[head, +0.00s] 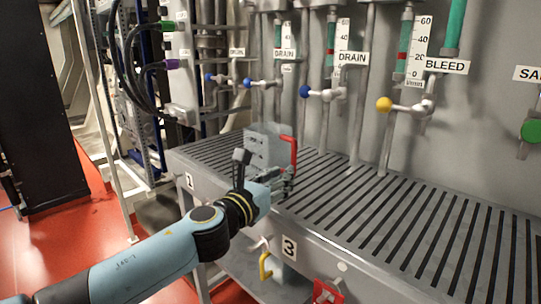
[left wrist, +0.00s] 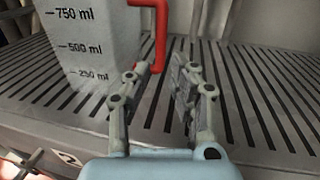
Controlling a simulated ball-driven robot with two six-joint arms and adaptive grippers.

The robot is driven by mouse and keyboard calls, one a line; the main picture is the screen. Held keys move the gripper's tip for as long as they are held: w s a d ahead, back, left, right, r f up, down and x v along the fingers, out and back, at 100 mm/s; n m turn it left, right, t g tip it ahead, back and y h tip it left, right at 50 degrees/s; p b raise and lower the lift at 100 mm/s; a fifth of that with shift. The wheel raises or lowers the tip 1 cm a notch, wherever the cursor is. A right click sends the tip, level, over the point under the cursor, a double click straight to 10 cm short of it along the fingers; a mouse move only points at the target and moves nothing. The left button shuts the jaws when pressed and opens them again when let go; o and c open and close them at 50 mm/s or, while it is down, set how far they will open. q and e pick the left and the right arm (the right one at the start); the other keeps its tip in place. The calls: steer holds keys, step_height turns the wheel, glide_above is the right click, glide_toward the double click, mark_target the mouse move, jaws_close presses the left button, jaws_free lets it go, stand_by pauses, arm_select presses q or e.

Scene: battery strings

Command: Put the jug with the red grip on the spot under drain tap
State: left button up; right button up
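The jug (head: 262,148) is grey with a red grip (head: 290,152) on its right side. It stands upright on the slatted bench, near the wall. The left wrist view shows the jug (left wrist: 85,45) with millilitre marks and its red grip (left wrist: 160,30). My left gripper (head: 287,180) is just in front of the jug. Its fingers (left wrist: 160,72) are apart, with the grip's lower end seen between or just beyond their tips; contact cannot be told. A DRAIN label (head: 351,58) hangs beside a blue-ended tap (head: 306,91) on the wall. My right gripper is not in view.
The slatted bench (head: 430,235) is clear to the right. A yellow-ended tap (head: 384,104) is by the BLEED label (head: 446,66). Vertical pipes come down behind the bench. A yellow handle (head: 265,265) and a red item (head: 327,292) show below its front edge.

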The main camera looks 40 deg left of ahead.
arm_select(q)
steer(key=w, duration=0.5)
steer(key=shift+w+a, duration=0.15)
steer(key=shift+a, duration=0.15)
steer(key=shift+c, duration=0.2)
jaws_close()
